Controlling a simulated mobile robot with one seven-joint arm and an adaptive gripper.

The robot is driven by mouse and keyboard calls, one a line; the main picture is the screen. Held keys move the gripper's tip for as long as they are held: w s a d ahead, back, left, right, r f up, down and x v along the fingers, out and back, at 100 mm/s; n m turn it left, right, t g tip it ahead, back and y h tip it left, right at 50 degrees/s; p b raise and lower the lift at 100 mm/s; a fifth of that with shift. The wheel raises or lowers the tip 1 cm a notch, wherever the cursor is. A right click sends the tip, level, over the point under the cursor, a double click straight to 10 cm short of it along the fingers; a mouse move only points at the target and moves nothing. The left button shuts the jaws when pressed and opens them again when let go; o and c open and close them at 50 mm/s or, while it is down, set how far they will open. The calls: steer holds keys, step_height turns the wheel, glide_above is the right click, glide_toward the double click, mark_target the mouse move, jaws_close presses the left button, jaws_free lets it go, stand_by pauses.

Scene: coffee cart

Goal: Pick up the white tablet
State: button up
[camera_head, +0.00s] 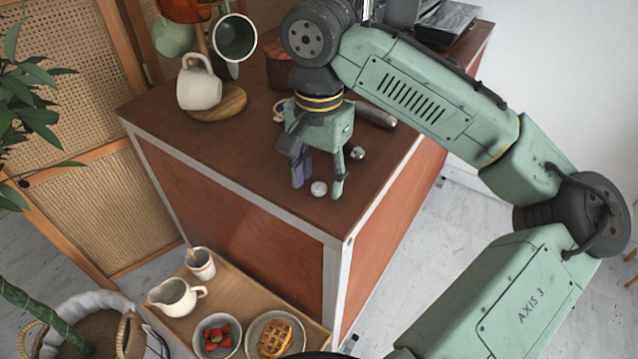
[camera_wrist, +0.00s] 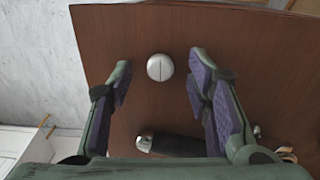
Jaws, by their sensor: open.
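The white tablet (camera_head: 319,188) is a small round piece lying on the brown cart top near its front corner. In the wrist view the tablet (camera_wrist: 160,67) shows a groove across its middle and lies between my two fingertips, a little nearer the left one. My gripper (camera_head: 318,187) points down over the cart top, open and empty, with a finger on each side of the tablet. In the wrist view my gripper (camera_wrist: 157,80) shows purple pads with clear gaps to the tablet. I cannot tell the exact height of the fingertips above the surface.
A dark-handled metal tool (camera_wrist: 175,146) lies close to my gripper. A mug stand (camera_head: 217,103) with hanging mugs stands at the back left. A wooden tray (camera_head: 250,290) with a jug, cup, strawberries and a waffle sits lower in front. The cart edge is close to the tablet.

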mark_target(320, 186)
steer(key=shift+f, duration=0.35)
steer(key=shift+c, duration=0.2)
steer(key=c, duration=0.8)
steer(key=shift+o, duration=0.2)
steer(key=shift+r, duration=0.15)
steer(key=shift+r, duration=0.6)
step_height(320, 186, up, 2)
steer(key=shift+r+b, duration=0.1)
steer(key=shift+b, duration=0.45)
steer(key=s+d+b, duration=0.1)
steer(key=s+d, duration=0.3)
steer(key=d, duration=0.2)
steer(key=s+d+r+b, duration=0.1)
steer(key=s+d, duration=0.4)
steer(key=d, duration=0.2)
steer(key=shift+d+r, duration=0.15)
steer(key=shift+r, duration=0.05)
